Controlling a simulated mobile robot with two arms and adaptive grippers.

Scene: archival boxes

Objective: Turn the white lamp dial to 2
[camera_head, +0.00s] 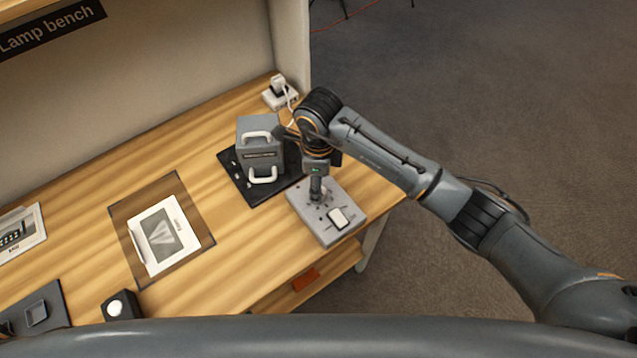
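A grey control box (324,231) sits at the right end of the wooden bench. A white rectangular switch or key (340,217) is on its near part. My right gripper (316,194) points down over the far part of this box, low on or just above its top. Its fingers look close together, but a dial under them is hidden, so I cannot tell whether they hold one. Small marks lie around the fingertips, too small to read. My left gripper is not in view.
A grey case with white handles (260,146) stands on a black mat (234,176) left of the control box. A white power strip (281,95) is behind. A framed picture card (166,238) and a black block with a white round top (117,306) lie further left.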

